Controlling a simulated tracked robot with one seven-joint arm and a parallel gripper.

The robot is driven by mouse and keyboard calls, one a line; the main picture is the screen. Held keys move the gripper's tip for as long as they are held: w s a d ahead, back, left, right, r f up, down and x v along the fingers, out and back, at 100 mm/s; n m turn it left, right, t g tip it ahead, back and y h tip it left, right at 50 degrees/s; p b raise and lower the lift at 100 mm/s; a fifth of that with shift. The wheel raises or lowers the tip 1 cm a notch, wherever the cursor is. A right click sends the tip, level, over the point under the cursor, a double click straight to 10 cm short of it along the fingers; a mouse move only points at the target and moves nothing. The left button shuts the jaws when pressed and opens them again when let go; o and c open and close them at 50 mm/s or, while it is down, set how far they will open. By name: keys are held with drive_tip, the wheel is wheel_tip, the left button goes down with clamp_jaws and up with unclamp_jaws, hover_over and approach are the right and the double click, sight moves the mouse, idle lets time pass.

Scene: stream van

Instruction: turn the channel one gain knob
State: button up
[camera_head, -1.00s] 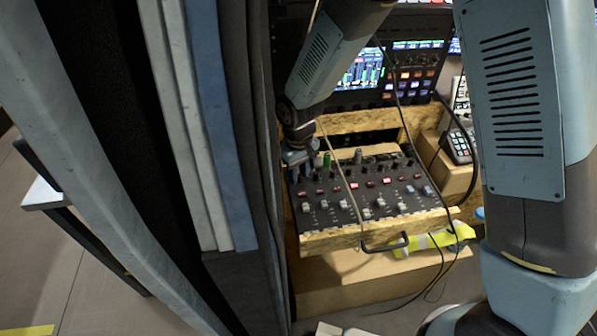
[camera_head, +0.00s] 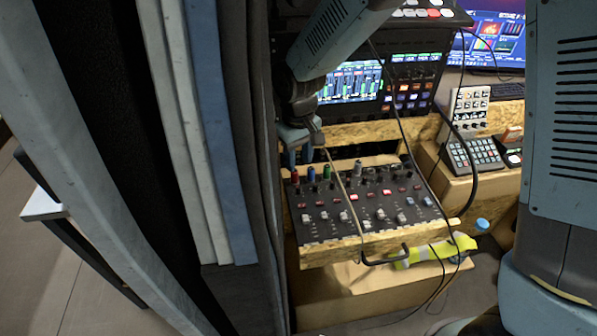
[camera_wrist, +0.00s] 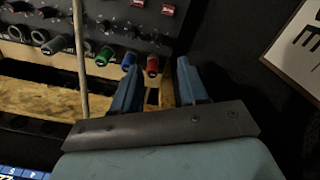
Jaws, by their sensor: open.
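The black mixer (camera_head: 350,215) lies on a chipboard shelf, with colored knobs along its back edge. At the left end stand a red knob (camera_head: 295,176), a blue knob (camera_head: 311,174) and a green knob (camera_head: 327,172). No channel labels are readable. My gripper (camera_head: 299,157) is open and empty, just behind and above the red knob. In the wrist view, the red knob (camera_wrist: 152,64) shows between the tips of my gripper (camera_wrist: 158,66), nearer the left finger. The blue knob (camera_wrist: 128,60) lies just left of that finger. I cannot see contact.
A thin cable (camera_head: 346,190) hangs in front of the mixer. A dark curtain (camera_head: 253,130) stands close on the left. A screen unit (camera_head: 352,80) stands behind the mixer. A keypad (camera_head: 476,155) sits on a cardboard box to the right.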

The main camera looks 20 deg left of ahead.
drive_tip(key=shift+r, duration=2.05)
drive_tip(key=w+d+r+m+t, duration=0.1)
drive_tip(key=d+r+m, duration=0.2)
drive_tip(key=d+r, duration=0.6)
drive_tip(key=w+d+r+m+t, duration=0.2)
drive_tip(key=d+r, duration=0.4)
drive_tip(key=d, duration=0.8)
drive_tip(key=s+d+r+m+t, duration=0.1)
drive_tip(key=s+d+r+m, duration=0.1)
drive_tip(key=s+d, duration=0.4)
drive_tip(key=s+d+r+m+t, duration=0.1)
drive_tip(key=s+d+r+m, duration=0.2)
drive_tip(key=s+d, duration=0.4)
drive_tip(key=d+m, duration=0.1)
drive_tip(key=d, duration=0.4)
drive_tip(key=shift+d+r+t, duration=0.15)
drive_tip(key=shift+d+t, duration=0.05)
drive_tip(key=shift+t, duration=0.1)
